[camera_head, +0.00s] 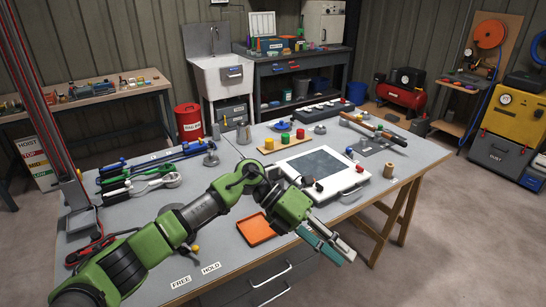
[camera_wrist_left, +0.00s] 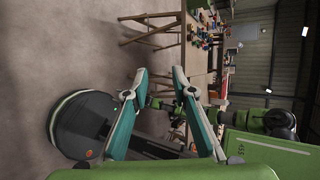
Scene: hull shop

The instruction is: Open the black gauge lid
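I cannot pick out a black gauge lid for certain. A white case (camera_head: 347,188) with a large dark panel (camera_head: 318,164) on top and a handle on its front side lies on the workbench. Small dark round parts at its left edge are partly hidden by my arm. My left gripper (camera_head: 346,257) is in front of the case, beyond the bench's front edge and pointing down to the right. In the left wrist view its two teal fingers (camera_wrist_left: 159,76) stand apart with nothing between them. My right gripper is not seen.
The workbench (camera_head: 240,225) holds an orange tray (camera_head: 257,229), a board with coloured pegs (camera_head: 283,141), a hammer (camera_head: 372,128) and clamps (camera_head: 150,183) at left. A small tan cylinder (camera_head: 389,171) stands right of the case. The floor (camera_head: 470,230) at right is free.

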